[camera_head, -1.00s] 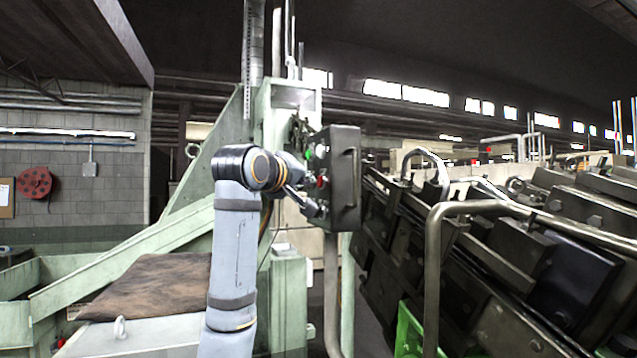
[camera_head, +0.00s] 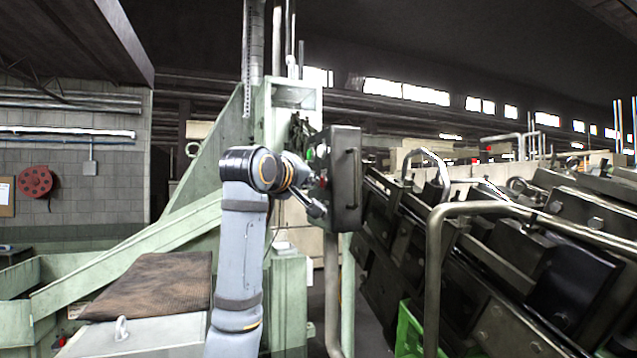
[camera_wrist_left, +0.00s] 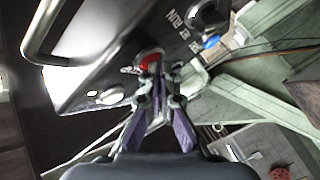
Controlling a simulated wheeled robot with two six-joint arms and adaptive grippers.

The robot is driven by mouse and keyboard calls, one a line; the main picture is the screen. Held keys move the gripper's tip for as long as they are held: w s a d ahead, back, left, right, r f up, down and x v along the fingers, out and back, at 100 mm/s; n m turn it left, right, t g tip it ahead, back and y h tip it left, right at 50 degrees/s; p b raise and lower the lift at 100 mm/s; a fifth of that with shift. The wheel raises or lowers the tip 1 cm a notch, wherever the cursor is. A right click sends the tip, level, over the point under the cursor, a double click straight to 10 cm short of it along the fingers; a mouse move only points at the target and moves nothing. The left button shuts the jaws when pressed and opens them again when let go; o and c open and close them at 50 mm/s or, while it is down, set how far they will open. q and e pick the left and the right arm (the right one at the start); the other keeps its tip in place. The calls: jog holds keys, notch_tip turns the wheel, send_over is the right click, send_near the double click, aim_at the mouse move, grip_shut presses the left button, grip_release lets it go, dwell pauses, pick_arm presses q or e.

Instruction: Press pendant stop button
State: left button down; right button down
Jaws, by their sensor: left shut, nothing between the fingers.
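The pendant is a dark box (camera_head: 345,185) on a post in the middle of the head view, with its button face turned left. In the left wrist view its panel (camera_wrist_left: 100,65) fills the upper left and carries a red button (camera_wrist_left: 150,58). My left gripper (camera_head: 318,208) is at the button face in the head view. In the left wrist view the shut, empty gripper (camera_wrist_left: 155,76) has its fingertips right at the red button, partly covering it. I cannot tell whether they touch or whether the button is pushed in. My right gripper is not in view.
The panel also has a blue button (camera_wrist_left: 210,41), a dark knob (camera_wrist_left: 207,12) and a pale metal knob (camera_wrist_left: 111,96). A bar handle (camera_head: 352,178) stands off the box. A green machine frame (camera_head: 285,130) is behind; metal rails and dark machinery (camera_head: 540,250) fill the right.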

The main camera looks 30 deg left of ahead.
pick_arm(q)
jog(key=shift+s+a, duration=0.1)
jog(key=shift+s+a+b, duration=0.45)
jog(key=shift+s, duration=0.05)
dwell(0.3)
jog(key=s+a+b, duration=0.1)
jog(key=s, duration=0.1)
jog(key=s+a+b, duration=0.1)
jog(key=s+a, duration=0.1)
jog(key=shift+a, duration=0.1)
jog(key=shift+w, duration=0.1)
dwell(0.3)
